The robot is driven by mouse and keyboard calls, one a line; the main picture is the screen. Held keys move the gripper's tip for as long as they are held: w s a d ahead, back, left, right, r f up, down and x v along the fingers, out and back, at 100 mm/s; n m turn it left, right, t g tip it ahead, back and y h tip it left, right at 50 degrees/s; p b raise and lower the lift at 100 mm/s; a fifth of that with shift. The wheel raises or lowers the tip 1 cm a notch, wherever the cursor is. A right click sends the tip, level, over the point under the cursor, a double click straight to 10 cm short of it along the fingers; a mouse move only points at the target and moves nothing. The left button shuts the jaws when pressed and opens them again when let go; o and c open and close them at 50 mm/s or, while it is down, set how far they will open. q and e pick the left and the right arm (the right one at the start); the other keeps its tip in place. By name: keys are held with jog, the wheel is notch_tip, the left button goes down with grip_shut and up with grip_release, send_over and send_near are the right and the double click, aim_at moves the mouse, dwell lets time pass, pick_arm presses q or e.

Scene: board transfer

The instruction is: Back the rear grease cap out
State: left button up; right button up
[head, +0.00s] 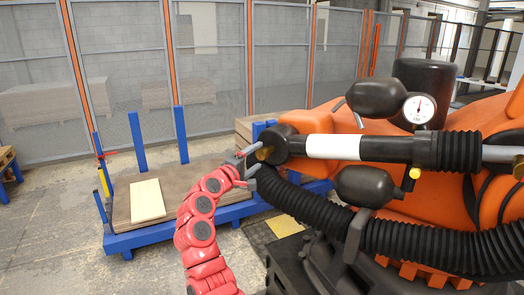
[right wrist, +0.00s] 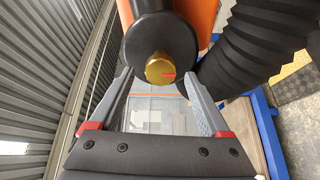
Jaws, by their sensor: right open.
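The rear grease cap is a brass-coloured hex cap (right wrist: 159,69) with a small red mark, on the black end of a cylinder (right wrist: 185,35). In the head view the cap (head: 264,153) shows at the left end of the black cylinder with a white band (head: 333,147). My right gripper (head: 254,161), on the red arm, is at the cap's end. In the right wrist view its grey fingers (right wrist: 154,78) are open, one on each side of the cap, with visible gaps; I see no grip on it. My left gripper is out of view.
A ribbed black hose (head: 310,210) runs close below the cylinder. Dark rounded bodies (head: 375,98) and a pressure gauge (head: 419,108) sit by the orange machine (head: 335,115). A blue-framed pallet with a pale board (head: 147,200) stands at left, before mesh fencing (head: 125,80).

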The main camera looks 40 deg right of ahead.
aim_at(260, 155)
jog(key=shift+x, duration=1.95)
jog(key=shift+s, duration=0.1)
grip_shut()
jog(key=shift+f, duration=0.1)
